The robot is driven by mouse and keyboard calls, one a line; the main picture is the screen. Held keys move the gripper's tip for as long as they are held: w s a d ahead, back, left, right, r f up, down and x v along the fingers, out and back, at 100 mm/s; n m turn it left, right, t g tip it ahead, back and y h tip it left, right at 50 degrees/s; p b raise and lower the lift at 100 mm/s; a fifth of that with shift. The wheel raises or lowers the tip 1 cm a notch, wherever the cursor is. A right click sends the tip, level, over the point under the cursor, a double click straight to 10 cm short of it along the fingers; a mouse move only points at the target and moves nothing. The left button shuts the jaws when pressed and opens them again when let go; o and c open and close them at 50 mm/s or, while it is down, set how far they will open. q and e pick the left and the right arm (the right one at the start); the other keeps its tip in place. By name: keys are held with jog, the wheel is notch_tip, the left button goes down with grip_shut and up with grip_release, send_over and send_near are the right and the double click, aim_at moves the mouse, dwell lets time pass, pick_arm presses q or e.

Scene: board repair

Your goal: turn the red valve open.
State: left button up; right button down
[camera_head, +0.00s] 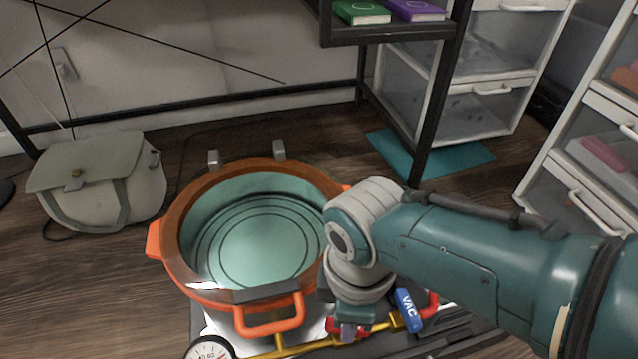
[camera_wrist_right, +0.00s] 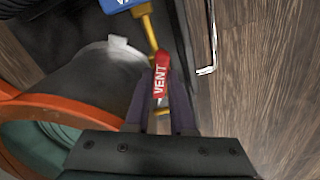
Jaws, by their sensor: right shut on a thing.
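The red valve handle, marked VENT (camera_wrist_right: 160,82), sits on a yellow pipe (camera_wrist_right: 150,30) in the right wrist view. My right gripper (camera_wrist_right: 159,108) is shut on it, with one dark finger on each side of the handle. In the head view my right gripper (camera_head: 348,332) points down in front of the orange-rimmed pot, and only a small red part of the handle (camera_head: 333,326) shows beside it. The wrist hides the rest. My left gripper is in neither view.
A blue VAC handle (camera_head: 408,309) stands close to the right of my right gripper. The orange pot (camera_head: 270,325) and a round gauge (camera_head: 208,350) are to the left. A grey-green bag (camera_head: 98,180) lies on the floor. Drawer units (camera_head: 470,110) stand at the back right.

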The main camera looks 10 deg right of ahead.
jog(key=shift+n, duration=2.2)
jog(key=c, duration=0.8)
grip_release()
jog(key=shift+o, duration=0.2)
notch_tip(320, 180, up, 9)
jog(key=p, duration=0.8)
jog(key=shift+f, duration=0.2)
jog(key=shift+r+p, duration=0.65)
